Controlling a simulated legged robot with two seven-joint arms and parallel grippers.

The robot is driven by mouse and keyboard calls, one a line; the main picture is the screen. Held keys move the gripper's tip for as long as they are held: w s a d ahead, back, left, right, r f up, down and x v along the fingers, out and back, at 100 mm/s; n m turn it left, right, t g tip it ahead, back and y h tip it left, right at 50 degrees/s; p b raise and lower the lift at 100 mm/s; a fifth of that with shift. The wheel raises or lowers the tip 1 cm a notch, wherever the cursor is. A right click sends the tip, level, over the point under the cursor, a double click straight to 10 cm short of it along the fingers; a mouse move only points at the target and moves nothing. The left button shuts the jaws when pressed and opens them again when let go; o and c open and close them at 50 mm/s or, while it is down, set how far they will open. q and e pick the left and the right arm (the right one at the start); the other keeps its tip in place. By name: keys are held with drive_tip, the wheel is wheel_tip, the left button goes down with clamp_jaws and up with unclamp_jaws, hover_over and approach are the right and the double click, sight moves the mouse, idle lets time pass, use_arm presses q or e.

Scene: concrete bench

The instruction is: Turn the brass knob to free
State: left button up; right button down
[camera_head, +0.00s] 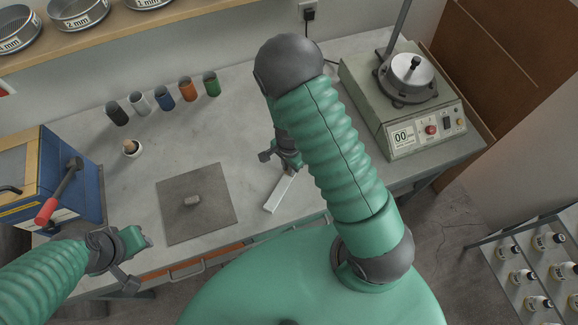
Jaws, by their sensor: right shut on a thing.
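I cannot make out a brass knob for certain in the head view. A small orange-yellow round part (460,121) sits at the right end of the front panel of the sieve shaker (365,90), but it is too small to identify. My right gripper (285,168) is over the bench, left of the shaker, shut on the upper end of a flat white bar (279,194). The bar slants down to the left near the bench's front edge. My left gripper (140,262) is at the front left, its fingers apart and empty.
A blue box (75,185) with a red-handled lever (58,194) stands left. A bottle rack (535,270) is at right.

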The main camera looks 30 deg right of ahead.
drive_tip(key=c, duration=1.4)
unclamp_jaws()
drive_tip(key=shift+w, duration=0.1)
drive_tip(key=shift+o, duration=0.2)
wheel_tip(320, 180, up, 17)
drive_tip(key=p, duration=0.2)
drive_tip(key=shift+f+p, duration=0.15)
drive_tip(key=shift+p, duration=0.15)
drive_tip(key=shift+f, duration=0.1)
